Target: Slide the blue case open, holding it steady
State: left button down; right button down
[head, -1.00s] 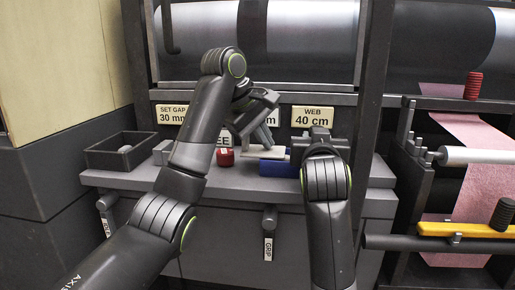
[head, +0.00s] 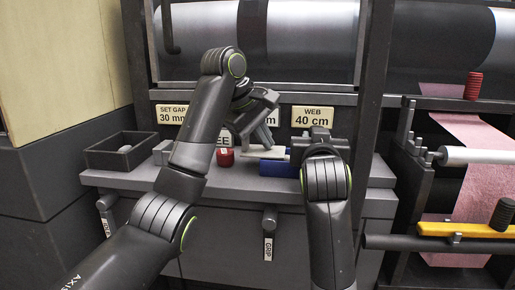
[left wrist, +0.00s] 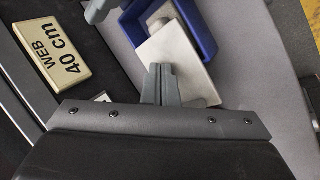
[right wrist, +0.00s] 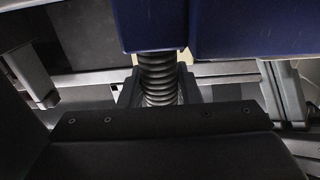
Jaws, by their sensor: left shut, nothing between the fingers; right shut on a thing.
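The blue case (head: 280,169) lies on the grey ledge, and a pale flat lid (left wrist: 177,53) covers part of it. In the left wrist view the lid is offset from the blue case (left wrist: 203,24), and part of the inside shows. My left gripper (left wrist: 160,84) is shut and empty, its fingertips at the lid's edge. Whether they touch it is hard to tell. My right gripper (right wrist: 158,88) is shut on a dark ribbed grip (right wrist: 158,72) just under the blue case (right wrist: 235,28). In the head view my right gripper (head: 318,135) is at the case's right end, its fingertips hidden.
A red ribbed piece (head: 225,157) stands left of the case on the ledge (head: 240,190). A dark open tray (head: 122,150) is further left. Label plates, including WEB 40 cm (head: 313,117), sit behind. A pink felt web (head: 475,170) and yellow bar (head: 465,229) are right.

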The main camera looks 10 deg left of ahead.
aim_at(258, 150)
pick_arm(q)
jog(key=shift+a, duration=0.1)
dwell(0.6)
jog(key=shift+w+a, duration=0.1)
jog(key=shift+a, duration=1.2)
jog(key=shift+d, duration=0.1)
jog(key=shift+d+r, duration=0.3)
jog(key=shift+r, duration=0.6)
jog(key=shift+d+r, duration=0.25)
jog(key=shift+r, duration=0.6)
jog(key=c, duration=2.2)
grip_release()
